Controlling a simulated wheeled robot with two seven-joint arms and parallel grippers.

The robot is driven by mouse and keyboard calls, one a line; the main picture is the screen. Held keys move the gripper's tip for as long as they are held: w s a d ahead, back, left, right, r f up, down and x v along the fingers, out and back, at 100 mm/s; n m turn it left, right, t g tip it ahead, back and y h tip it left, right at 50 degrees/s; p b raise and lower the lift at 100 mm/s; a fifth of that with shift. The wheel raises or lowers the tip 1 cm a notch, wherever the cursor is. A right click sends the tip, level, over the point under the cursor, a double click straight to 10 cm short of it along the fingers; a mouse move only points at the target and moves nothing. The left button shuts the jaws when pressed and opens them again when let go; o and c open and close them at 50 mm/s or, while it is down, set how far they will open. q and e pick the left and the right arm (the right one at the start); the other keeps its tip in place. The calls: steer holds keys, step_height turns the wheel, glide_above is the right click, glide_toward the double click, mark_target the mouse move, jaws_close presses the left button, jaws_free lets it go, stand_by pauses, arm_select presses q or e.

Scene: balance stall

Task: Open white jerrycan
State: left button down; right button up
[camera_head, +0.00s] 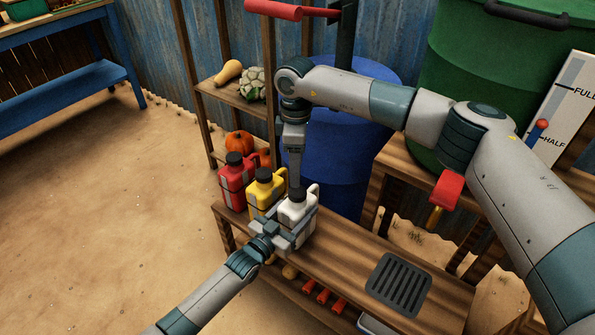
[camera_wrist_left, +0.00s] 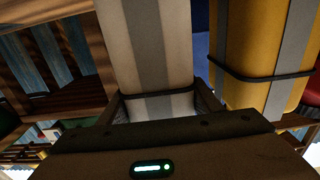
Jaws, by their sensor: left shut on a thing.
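The white jerrycan (camera_head: 296,212) stands upright on the wooden bench, with a dark cap (camera_head: 297,194) on top and a handle at its right. My left gripper (camera_head: 291,228) comes from the lower left and is shut around its body. In the left wrist view the white jerrycan (camera_wrist_left: 150,50), with its grey stripe, sits between the fingers. My right gripper (camera_head: 296,183) points straight down at the cap. Its fingertips are too small to tell whether they touch the cap or grip it.
A yellow jerrycan (camera_head: 264,190) stands close beside the white one, and a red jerrycan (camera_head: 236,178) beyond it. A black grate (camera_head: 398,284) lies on the bench (camera_head: 345,255) to the right. A blue barrel (camera_head: 345,150) stands behind. A red-handled lever (camera_head: 447,192) is at right.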

mark_target(298, 191)
steer(key=shift+d+m, duration=0.15)
steer(key=shift+m, duration=0.85)
steer(key=shift+f, duration=0.1)
steer(key=shift+f, duration=3.9)
steer(key=shift+c, duration=0.2)
steer(key=c, duration=1)
steer(key=shift+c, duration=0.2)
